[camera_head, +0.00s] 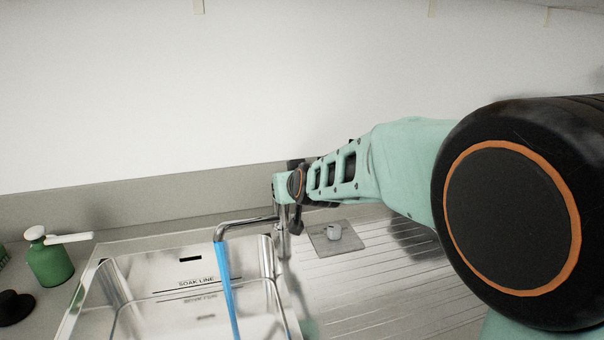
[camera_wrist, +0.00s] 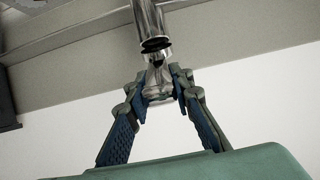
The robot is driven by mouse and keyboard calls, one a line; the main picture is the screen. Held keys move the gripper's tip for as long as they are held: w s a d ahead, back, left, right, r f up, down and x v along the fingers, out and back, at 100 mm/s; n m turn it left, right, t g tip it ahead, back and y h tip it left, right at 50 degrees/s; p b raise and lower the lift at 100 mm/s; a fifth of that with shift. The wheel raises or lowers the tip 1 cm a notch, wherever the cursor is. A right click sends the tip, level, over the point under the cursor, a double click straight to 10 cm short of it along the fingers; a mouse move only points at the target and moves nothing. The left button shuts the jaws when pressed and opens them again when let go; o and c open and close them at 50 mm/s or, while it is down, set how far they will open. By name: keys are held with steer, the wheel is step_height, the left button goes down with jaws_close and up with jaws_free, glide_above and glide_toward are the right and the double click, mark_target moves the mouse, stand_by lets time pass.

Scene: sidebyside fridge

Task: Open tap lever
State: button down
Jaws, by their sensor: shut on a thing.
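The chrome tap stands at the back right corner of the sink, with its spout (camera_head: 247,222) reaching left over the basin. A blue stream of water (camera_head: 228,285) runs from the spout end into the sink. My gripper (camera_wrist: 160,92) has its two fingers on either side of the tap lever (camera_wrist: 158,78), a small metal piece at the end of the chrome tap body (camera_wrist: 148,22). It is shut on the lever. In the head view my gripper is at the top of the tap, where my wrist partly hides the lever and fingers.
The steel sink basin (camera_head: 190,262) lies at lower left, with a ribbed drainboard (camera_head: 350,275) to its right. A green soap dispenser (camera_head: 50,262) and black object (camera_head: 14,306) stand left. The wall is close behind.

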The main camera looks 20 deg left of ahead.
steer(key=shift+w+a+r+p, duration=0.1)
steer(key=shift+r+p, duration=0.1)
steer(key=shift+p, duration=0.4)
steer(key=c, duration=1.7)
jaws_free()
steer(key=shift+o, duration=0.2)
steer(key=v, duration=1)
steer(key=shift+v, duration=0.95)
steer(key=shift+r, duration=0.15)
steer(key=shift+w+r, duration=0.1)
